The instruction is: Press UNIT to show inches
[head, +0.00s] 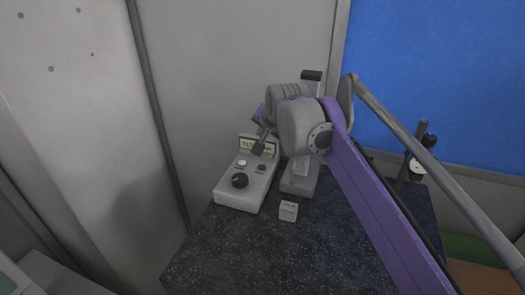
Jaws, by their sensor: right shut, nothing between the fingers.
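A light grey instrument (236,195) stands on the dark speckled table. It has a raised display (247,145) at its back with dark digits on green, partly covered by my right gripper; I cannot read the whole value or the units. On its top are a black knob (240,180), a pale round button (242,163) and a small dark control (262,167). No label is legible, so I cannot tell which one is UNIT. My right gripper (258,152) is shut and empty, pointing down at the instrument just in front of the display. I cannot tell whether it touches. My left gripper is out of view.
A small pale block (288,211) sits on the speckled table (290,255) right of the instrument. A grey stand (299,181) is partly hidden behind my right arm. A black-handled device (416,160) stands at the right. The table's front is clear.

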